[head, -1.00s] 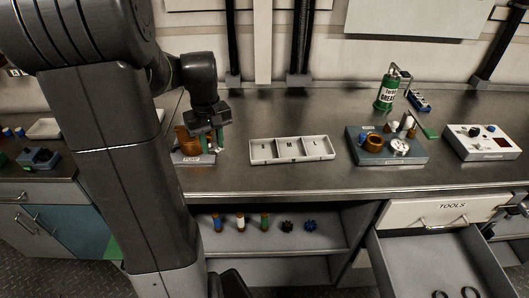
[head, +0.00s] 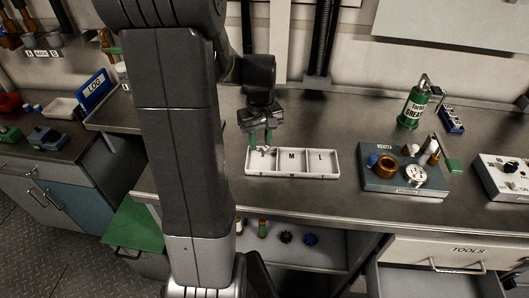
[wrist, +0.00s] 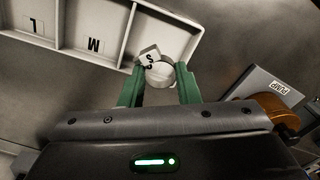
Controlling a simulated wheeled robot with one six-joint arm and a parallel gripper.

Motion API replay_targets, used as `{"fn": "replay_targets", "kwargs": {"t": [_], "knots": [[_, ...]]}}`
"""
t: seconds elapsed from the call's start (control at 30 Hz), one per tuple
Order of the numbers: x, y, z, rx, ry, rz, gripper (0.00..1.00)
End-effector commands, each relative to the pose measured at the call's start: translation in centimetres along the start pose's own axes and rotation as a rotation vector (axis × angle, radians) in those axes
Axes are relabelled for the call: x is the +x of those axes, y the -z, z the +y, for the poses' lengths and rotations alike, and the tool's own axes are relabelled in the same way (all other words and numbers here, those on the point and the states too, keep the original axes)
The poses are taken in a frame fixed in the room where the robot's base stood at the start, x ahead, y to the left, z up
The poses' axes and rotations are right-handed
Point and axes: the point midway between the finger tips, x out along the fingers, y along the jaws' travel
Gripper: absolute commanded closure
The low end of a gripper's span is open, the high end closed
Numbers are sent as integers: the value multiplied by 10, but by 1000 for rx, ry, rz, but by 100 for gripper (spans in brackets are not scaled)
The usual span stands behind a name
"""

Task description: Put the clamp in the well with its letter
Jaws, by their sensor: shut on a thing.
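The clamp (wrist: 160,74) is a small pale round piece with a tilted white tag that reads S. My gripper (wrist: 158,84) is shut on it, with a green finger on either side. In the head view my gripper (head: 261,143) points down at the left end of the white tray (head: 292,176). The tray has three wells marked S, M and L. In the wrist view the clamp overlaps the near edge of the S well (wrist: 172,35). It partly hides that well's label. I cannot tell whether the clamp touches the tray.
A blue-grey pump block (head: 404,181) with an orange ring stands right of the tray. A green grease can (head: 412,107) stands behind it. A PUMP-marked block with a copper-coloured part (wrist: 262,92) is beside my gripper in the wrist view. The M and L wells look empty.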

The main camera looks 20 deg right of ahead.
Motion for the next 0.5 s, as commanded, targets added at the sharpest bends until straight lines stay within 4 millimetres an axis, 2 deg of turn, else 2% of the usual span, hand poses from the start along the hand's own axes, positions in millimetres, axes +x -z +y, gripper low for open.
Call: {"fn": "replay_targets", "kwargs": {"t": [0.4, 0.5], "knots": [[50, 0, 0, 0, 1, -2, 92], [54, 0, 0, 0, 0, 0, 92]]}}
